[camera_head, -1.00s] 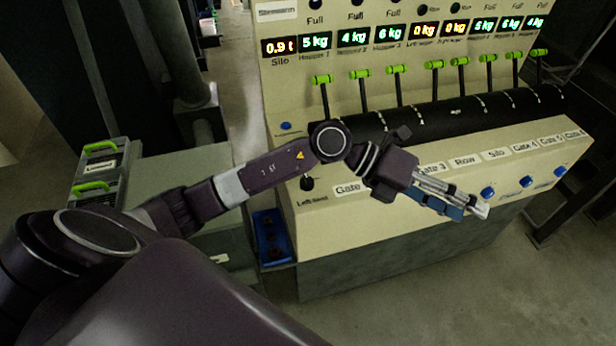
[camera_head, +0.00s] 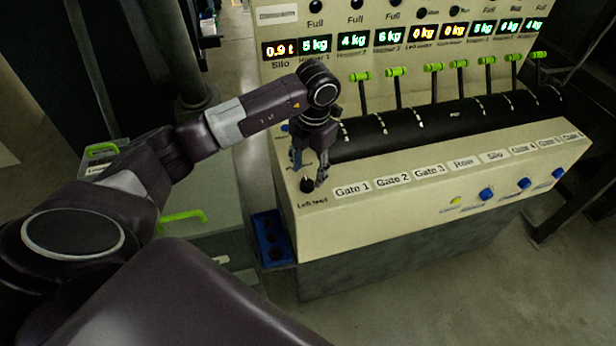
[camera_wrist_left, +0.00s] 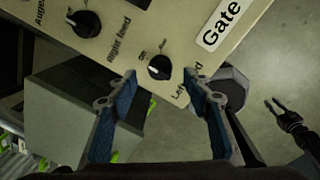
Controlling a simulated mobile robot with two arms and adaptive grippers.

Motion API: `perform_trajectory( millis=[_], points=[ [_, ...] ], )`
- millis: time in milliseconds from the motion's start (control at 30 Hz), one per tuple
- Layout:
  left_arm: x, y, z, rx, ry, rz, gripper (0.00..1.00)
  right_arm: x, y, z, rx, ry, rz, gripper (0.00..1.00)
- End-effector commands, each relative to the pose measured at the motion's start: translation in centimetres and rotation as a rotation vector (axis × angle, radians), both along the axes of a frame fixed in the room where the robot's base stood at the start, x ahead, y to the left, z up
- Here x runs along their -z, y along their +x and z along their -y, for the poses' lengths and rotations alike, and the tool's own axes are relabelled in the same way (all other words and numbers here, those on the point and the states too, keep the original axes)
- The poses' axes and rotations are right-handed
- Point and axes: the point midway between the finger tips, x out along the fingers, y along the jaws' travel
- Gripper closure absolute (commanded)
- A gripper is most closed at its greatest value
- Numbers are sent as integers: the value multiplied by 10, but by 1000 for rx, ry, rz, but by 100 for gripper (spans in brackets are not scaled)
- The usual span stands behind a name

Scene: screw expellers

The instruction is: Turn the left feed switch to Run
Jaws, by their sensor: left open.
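The left feed switch is a black rotary knob (camera_head: 307,184) at the left end of the cream control panel (camera_head: 420,180), above its "Left feed" label. My left gripper (camera_head: 309,172) is open and points down at it, with its fingers close above and around the knob in the head view. In the left wrist view the knob (camera_wrist_left: 159,67) lies beyond and between the two open blue-padded fingertips (camera_wrist_left: 161,76), with a white pointer line and small position marks. The fingers do not visibly touch it. Another knob (camera_wrist_left: 85,23) labelled "Right feed" is at the upper left there.
A blue tray (camera_head: 270,238) is beside the panel's left end. A dark gripper (camera_wrist_left: 285,115) shows at the right in the wrist view.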

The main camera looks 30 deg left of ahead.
Motion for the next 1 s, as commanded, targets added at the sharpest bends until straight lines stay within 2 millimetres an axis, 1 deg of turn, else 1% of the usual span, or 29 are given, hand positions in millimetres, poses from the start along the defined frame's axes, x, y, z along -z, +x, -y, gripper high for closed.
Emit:
perform_trajectory(
  millis=[33, 133, 300, 600, 667, 900, 1000],
  points=[
    [7, -1, 0, 0, 0, -5, 55, -6, 0, 0, 0, 0, 0, 73],
    [22, -1, -1, 1, -1, -3, 55, -10, 0, 0, 0, 0, 0, 73],
    [38, 0, -2, 1, -2, -1, 55, -14, 0, 0, 0, 0, 0, 73],
    [42, 0, -2, 3, -1, 2, 55, -13, 0, 0, 0, 0, 0, 73],
    [42, 0, -2, 2, -1, 2, 60, -13, 0, 0, 0, 0, 0, 73],
    [42, 0, -2, 2, -2, 2, 87, -13, 0, 0, 0, 0, 0, 73],
    [42, 0, -2, 2, -2, 2, 96, -13, 0, 0, 0, 0, 0, 73]
  ],
)
